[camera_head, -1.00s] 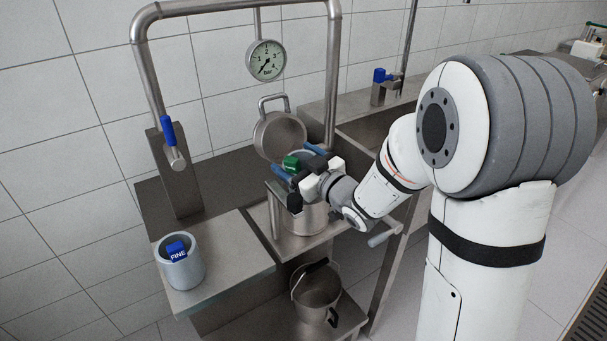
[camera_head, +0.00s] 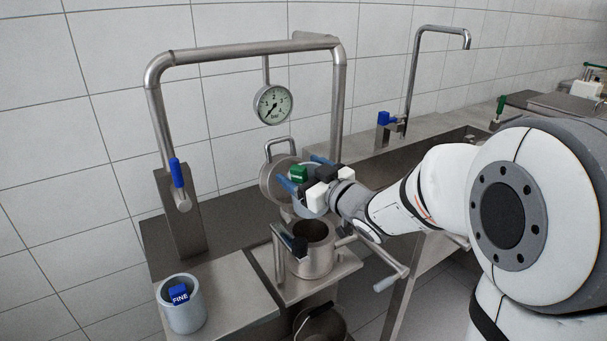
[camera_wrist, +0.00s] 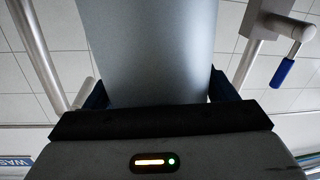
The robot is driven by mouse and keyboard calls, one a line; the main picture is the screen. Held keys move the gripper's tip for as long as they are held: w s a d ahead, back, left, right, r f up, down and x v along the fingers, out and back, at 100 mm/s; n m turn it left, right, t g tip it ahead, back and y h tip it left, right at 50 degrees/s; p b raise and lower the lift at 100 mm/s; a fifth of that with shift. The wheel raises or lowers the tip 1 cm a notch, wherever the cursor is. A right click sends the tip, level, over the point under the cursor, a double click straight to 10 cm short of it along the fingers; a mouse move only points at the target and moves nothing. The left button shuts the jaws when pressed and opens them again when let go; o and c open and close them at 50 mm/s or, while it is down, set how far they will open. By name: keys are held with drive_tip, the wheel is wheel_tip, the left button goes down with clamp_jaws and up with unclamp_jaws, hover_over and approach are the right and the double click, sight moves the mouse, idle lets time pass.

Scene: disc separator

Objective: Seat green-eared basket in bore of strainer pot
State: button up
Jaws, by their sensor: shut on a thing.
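The basket (camera_head: 310,207) is a pale grey cylinder with a green ear (camera_head: 299,174) at its top. My gripper (camera_head: 305,182) is shut on it, with a blue finger on each side, and holds it above and slightly behind the strainer pot. In the wrist view the basket's smooth grey wall (camera_wrist: 150,50) fills the middle between the fingers. The strainer pot (camera_head: 317,262) is a steel cylinder on the stand, its dark bore open at the top and partly visible. The pot's round lid (camera_head: 272,188) stands swung open behind it. The basket's underside is hidden.
A grey cylinder (camera_head: 183,312) with a blue FINE tag stands on the left shelf. A pipe arch with a gauge (camera_head: 273,104) rises behind. A blue-handled valve (camera_head: 177,173) is at left. A crank-like handle (camera_head: 385,284) sticks out right of the pot. A bucket (camera_head: 320,325) sits below.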

drive_tip(key=shift+m, duration=0.8)
drive_tip(key=shift+w+d+f+b, duration=0.15)
drive_tip(key=shift+f+b, duration=0.25)
drive_tip(key=shift+f, duration=0.55)
drive_tip(key=shift+w+d+f+b, duration=0.1)
drive_tip(key=shift+f+b, duration=0.3)
drive_tip(key=shift+f, duration=0.5)
drive_tip(key=shift+w+d+f+b, duration=0.15)
drive_tip(key=shift+f+b, duration=0.25)
drive_tip(key=shift+f, duration=0.55)
drive_tip(key=shift+f+b, duration=0.1)
drive_tip(key=shift+b, duration=0.25)
drive_tip(key=shift+f+b, duration=3.7)
drive_tip(key=shift+f, duration=0.45)
drive_tip(key=o, duration=1.2)
drive_tip(key=shift+s, duration=0.1)
drive_tip(key=shift+f, duration=0.1)
drive_tip(key=shift+d, duration=0.1)
